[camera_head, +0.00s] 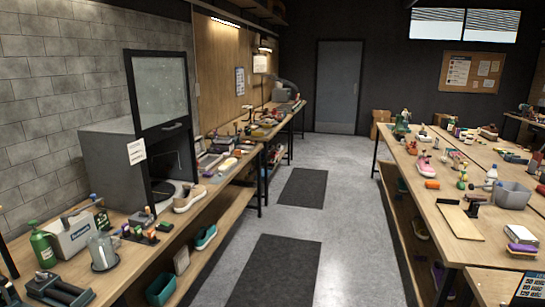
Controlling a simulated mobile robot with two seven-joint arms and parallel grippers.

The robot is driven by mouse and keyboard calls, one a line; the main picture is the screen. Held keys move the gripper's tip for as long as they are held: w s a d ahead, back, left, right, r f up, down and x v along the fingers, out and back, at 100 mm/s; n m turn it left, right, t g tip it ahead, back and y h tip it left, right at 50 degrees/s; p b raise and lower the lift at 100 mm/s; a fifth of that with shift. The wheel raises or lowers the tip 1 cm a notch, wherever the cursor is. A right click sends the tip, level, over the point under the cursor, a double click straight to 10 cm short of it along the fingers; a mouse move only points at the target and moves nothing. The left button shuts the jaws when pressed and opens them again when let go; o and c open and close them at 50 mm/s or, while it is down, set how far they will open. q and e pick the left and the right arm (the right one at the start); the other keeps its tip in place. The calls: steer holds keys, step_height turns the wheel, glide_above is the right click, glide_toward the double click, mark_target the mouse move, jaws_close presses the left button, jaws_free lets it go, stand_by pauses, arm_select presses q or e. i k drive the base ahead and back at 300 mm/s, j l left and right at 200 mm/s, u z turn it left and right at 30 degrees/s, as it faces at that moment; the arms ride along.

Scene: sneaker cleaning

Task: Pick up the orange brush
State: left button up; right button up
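No brush can be made out for certain as the orange one. A small orange object (432,184) lies on the right workbench, near its left edge, beside a pink shoe. It is too small to tell whether it is a brush. A brush-like thing with a purple top and pale underside (521,249) lies at the near end of the right bench. Neither of my grippers shows in this view.
A clear grey floor aisle with dark mats (275,272) runs between the left bench (215,203) and right bench (470,250) to a grey door (337,87).

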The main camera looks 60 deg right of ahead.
mark_target(237, 152)
steer(key=z, duration=1.9)
steer(key=i+l+z, duration=0.15)
steer(key=i, duration=0.2)
steer(key=i+l+z, duration=0.25)
steer(key=i, duration=0.45)
steer(key=i+z, duration=0.3)
steer(key=i, duration=0.45)
steer(key=i+l+u, duration=0.15)
steer(key=i, duration=1.45)
steer(key=i+u, duration=0.25)
steer(key=i, duration=0.5)
steer(key=i+l+u, duration=0.25)
steer(key=i, duration=0.55)
steer(key=j, duration=0.1)
